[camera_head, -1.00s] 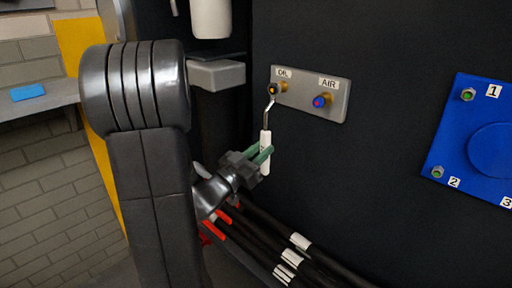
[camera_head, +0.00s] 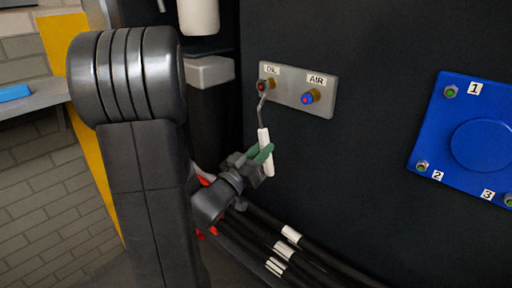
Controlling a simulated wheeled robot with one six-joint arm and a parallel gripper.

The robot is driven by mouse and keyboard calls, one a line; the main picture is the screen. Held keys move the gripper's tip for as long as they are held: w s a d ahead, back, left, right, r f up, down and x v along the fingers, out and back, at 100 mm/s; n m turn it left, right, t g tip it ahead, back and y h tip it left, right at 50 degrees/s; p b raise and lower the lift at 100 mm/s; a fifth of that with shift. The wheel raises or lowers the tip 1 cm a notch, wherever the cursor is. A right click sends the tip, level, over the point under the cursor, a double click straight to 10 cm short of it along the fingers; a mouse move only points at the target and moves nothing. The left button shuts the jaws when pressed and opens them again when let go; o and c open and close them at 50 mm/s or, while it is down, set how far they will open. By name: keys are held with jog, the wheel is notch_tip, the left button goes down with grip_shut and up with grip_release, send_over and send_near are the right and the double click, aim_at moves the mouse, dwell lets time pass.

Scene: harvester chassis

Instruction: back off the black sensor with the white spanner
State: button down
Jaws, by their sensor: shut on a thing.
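The black sensor (camera_head: 261,86) sits in a brass fitting under the OIL label on a grey plate (camera_head: 287,97). A blue sensor (camera_head: 308,98) with a red centre sits beside it under the AIR label. My gripper (camera_head: 265,153) is shut on the white handle of the spanner (camera_head: 268,170), below the plate. The spanner's bent metal shank reaches up to the black sensor, and its head appears to be at it. The exact fit of the head on the sensor is too small to tell.
A blue panel (camera_head: 445,150) with numbered bolts is at the right. Dark hoses with white bands (camera_head: 290,234) run below my gripper. A grey block (camera_head: 209,71) and a white cylinder (camera_head: 198,16) are left of the plate. The dark wall between plate and panel is bare.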

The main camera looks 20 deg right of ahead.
jog(key=shift+s+d, duration=0.1)
jog(key=shift+s, duration=0.1)
jog(key=shift+s+d+r+n+t+y+p, duration=0.1)
jog(key=shift+s+d+r+n+t+p, duration=0.15)
jog(key=shift+s+n, duration=0.25)
jog(key=shift+s+d+r+n+t+y+p, duration=0.1)
jog(key=shift+s+n+p, duration=0.25)
jog(key=shift+n, duration=0.15)
jog(key=shift+s+d+r+n+t+y+p, duration=0.1)
jog(key=shift+s+d+r+n+t+p, duration=0.15)
jog(key=shift+s+n, duration=0.25)
jog(key=shift+f, duration=0.1)
jog(key=shift+a, duration=0.1)
